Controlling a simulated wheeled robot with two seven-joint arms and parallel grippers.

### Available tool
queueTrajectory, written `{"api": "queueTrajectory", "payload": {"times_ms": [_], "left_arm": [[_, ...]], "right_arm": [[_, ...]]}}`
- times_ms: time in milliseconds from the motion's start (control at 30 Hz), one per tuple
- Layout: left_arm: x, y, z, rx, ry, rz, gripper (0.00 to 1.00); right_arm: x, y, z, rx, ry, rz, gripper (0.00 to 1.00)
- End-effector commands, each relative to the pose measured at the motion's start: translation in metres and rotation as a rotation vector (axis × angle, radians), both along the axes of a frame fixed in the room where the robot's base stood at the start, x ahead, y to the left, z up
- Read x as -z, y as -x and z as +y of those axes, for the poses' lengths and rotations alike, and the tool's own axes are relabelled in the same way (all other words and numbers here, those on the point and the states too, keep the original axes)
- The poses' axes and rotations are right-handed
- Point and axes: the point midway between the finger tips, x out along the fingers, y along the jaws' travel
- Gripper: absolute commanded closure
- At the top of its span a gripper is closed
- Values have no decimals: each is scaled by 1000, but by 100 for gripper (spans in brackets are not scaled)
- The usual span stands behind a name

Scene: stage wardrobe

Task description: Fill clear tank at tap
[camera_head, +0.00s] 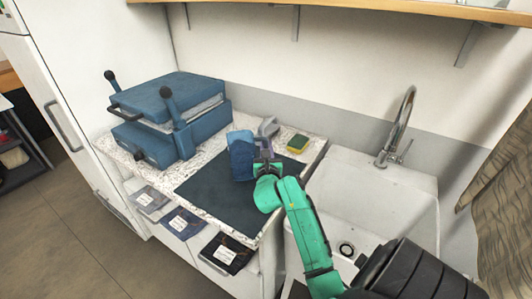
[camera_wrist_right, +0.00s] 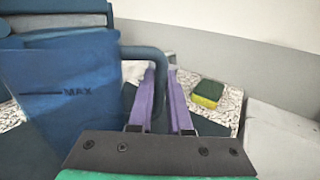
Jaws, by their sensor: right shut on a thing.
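The tank (camera_head: 241,155) is a see-through blue container at the back of the dark mat. In the right wrist view the tank (camera_wrist_right: 62,95) fills the left side and carries a line marked MAX. No water shows clearly in it. My right gripper (camera_head: 265,163) is at the tank's right side, its purple fingers (camera_wrist_right: 160,95) shut on the handle (camera_wrist_right: 158,62). I cannot tell whether the tank touches the mat. The chrome tap (camera_head: 402,125) rises behind the white sink (camera_head: 375,195) at the right. My left gripper is not in view.
A blue heat press (camera_head: 165,115) stands on the speckled counter at the left. A dark mat (camera_head: 225,203) covers the counter's middle. A small grey object (camera_head: 268,127) and a yellow-green sponge (camera_head: 298,143) lie at the back. A shelf (camera_head: 350,8) hangs above. A curtain (camera_head: 500,205) hangs at the right.

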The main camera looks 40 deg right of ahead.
Motion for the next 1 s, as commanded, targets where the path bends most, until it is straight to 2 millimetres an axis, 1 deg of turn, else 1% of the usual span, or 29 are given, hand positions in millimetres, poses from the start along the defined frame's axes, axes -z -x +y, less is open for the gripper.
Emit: {"api": "queueTrajectory", "payload": {"times_ms": [33,100,400,433,500,867,1000], "left_arm": [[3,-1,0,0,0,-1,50],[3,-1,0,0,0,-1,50],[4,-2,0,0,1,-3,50],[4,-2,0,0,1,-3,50],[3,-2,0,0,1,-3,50],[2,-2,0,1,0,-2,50],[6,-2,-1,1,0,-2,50]], "right_arm": [[10,0,0,0,-3,-1,100],[15,0,0,-1,-1,-2,100],[18,0,0,-1,1,-2,100],[18,0,0,-1,1,0,76],[18,0,0,-1,1,1,53],[15,0,1,-1,1,0,53],[18,13,12,-3,1,1,53]]}}
